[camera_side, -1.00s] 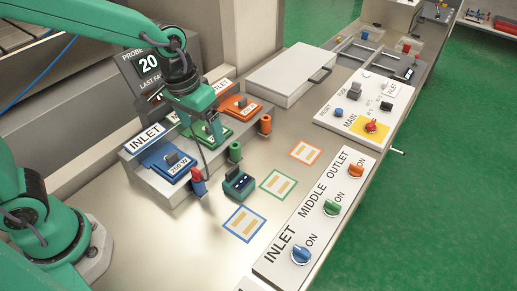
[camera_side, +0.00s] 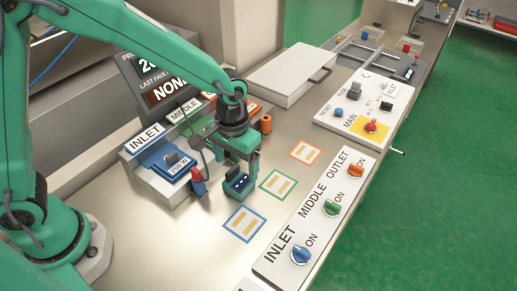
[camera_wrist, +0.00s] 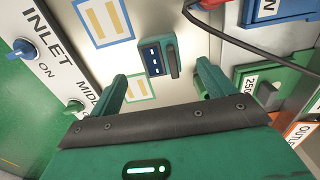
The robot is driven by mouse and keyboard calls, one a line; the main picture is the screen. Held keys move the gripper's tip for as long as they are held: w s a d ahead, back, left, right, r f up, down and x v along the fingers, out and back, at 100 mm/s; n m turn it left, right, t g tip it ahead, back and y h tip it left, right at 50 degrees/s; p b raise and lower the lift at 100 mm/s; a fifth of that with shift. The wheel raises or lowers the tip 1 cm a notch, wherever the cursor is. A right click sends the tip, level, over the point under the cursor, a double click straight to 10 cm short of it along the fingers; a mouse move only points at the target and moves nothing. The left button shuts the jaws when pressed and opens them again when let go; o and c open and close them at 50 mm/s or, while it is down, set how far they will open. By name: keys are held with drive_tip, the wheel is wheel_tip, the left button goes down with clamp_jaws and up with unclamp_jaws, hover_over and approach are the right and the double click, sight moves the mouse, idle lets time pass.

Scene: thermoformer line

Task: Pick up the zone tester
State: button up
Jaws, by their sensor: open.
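The zone tester is a small teal box with a dark screen (camera_side: 238,184). It stands on the bench between the stepped block and the colored squares. My gripper (camera_side: 241,172) is over it, with its fingers pointing down and partly covering it. In the wrist view the tester (camera_wrist: 153,57) lies beyond my fingertips (camera_wrist: 161,80), roughly between them sideways. The jaws are open and nothing is held. I cannot tell exactly how far above the tester the fingertips are.
Outlined blue (camera_side: 244,224), green (camera_side: 278,185) and orange (camera_side: 305,153) squares lie to the right. A knob panel (camera_side: 317,217) runs along the bench's right edge.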

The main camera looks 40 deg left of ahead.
sight(238, 181)
drive_tip(key=shift+f, duration=0.8)
drive_tip(key=shift+f, duration=2.6)
drive_tip(key=shift+w, duration=0.1)
drive_tip(key=c, duration=1.1)
drive_tip(key=shift+c, duration=0.2)
drive_tip(key=shift+r, duration=0.15)
